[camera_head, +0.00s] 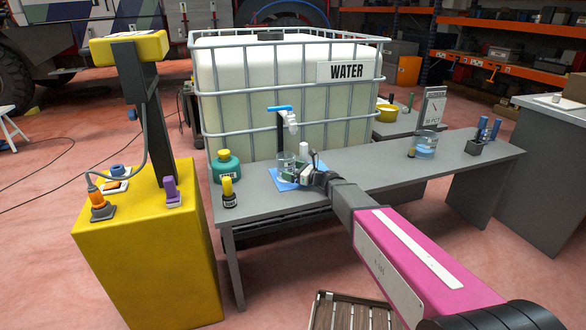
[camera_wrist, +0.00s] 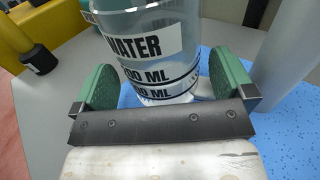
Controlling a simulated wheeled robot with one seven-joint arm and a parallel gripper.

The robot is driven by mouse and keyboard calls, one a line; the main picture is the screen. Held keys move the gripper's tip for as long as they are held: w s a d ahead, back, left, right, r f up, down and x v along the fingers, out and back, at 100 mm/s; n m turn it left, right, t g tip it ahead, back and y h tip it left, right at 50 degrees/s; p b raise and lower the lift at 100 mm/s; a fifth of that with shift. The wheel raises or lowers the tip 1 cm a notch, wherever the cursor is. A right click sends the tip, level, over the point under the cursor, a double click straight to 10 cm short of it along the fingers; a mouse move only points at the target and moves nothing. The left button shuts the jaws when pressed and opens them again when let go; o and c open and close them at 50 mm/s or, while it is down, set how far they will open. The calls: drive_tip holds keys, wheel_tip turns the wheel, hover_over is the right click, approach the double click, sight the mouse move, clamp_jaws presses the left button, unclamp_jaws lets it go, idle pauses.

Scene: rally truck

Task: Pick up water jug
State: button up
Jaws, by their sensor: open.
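The water jug (camera_wrist: 150,50) is a clear container marked WATER with ML lines. In the wrist view it stands upright between the two green finger pads of my gripper (camera_wrist: 165,88). The pads are apart on either side of it, and contact cannot be told. In the head view the jug (camera_head: 286,161) stands on a blue mat (camera_head: 285,184) on the grey table, under the tap. My gripper (camera_head: 298,172) is at its front right there and partly hides it.
The big white WATER tank (camera_head: 240,90) in a metal cage stands behind, its blue-handled tap (camera_head: 281,108) above the mat. A green bottle (camera_head: 226,166) and a yellow-topped black bottle (camera_head: 228,192) stand left. Another clear container (camera_head: 426,145) stands right. The table (camera_head: 375,160) between is clear.

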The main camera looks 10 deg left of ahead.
drive_tip(key=x, duration=0.2)
drive_tip(key=shift+w+a, duration=0.15)
drive_tip(key=shift+a, duration=0.2)
drive_tip(key=c, duration=1)
drive_tip(key=shift+c, duration=0.2)
drive_tip(key=shift+r, duration=0.1)
